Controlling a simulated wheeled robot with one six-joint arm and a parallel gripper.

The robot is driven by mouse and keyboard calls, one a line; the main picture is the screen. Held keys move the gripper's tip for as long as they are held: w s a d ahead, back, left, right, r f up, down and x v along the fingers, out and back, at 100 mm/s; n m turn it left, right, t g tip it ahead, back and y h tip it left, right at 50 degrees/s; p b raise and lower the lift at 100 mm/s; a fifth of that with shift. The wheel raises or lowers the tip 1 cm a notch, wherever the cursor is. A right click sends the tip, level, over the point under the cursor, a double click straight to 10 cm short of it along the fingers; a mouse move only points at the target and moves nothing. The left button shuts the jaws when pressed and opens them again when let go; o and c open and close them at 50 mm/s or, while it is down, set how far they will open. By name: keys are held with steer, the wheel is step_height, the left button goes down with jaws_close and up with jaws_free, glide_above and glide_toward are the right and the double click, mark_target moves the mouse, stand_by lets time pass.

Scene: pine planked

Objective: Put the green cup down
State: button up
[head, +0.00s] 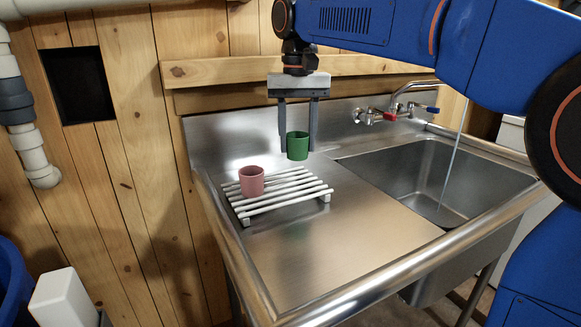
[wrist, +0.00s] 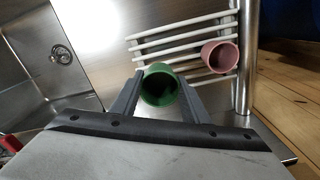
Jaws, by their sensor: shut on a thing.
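The green cup (head: 297,147) is upright between the fingers of my gripper (head: 298,140), which is shut on it. In the head view it is over the back of the steel drainboard, behind and right of the white slatted rack. In the wrist view the green cup (wrist: 159,88) shows its open mouth between the two dark fingertips (wrist: 158,92). It looks held above the surface, but I cannot tell the height exactly.
A pink cup (head: 251,181) stands on the left part of the white rack (head: 285,196). The steel drainboard (head: 330,240) is bare in front of the rack. The sink basin (head: 440,175) opens to the right, with a tap (head: 400,100) behind it and water running.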

steer(key=shift+f, duration=3.1)
steer(key=o, duration=1)
steer(key=shift+f, duration=0.1)
step_height(320, 180, up, 12)
steer(key=shift+r, duration=0.15)
steer(key=shift+s, duration=0.1)
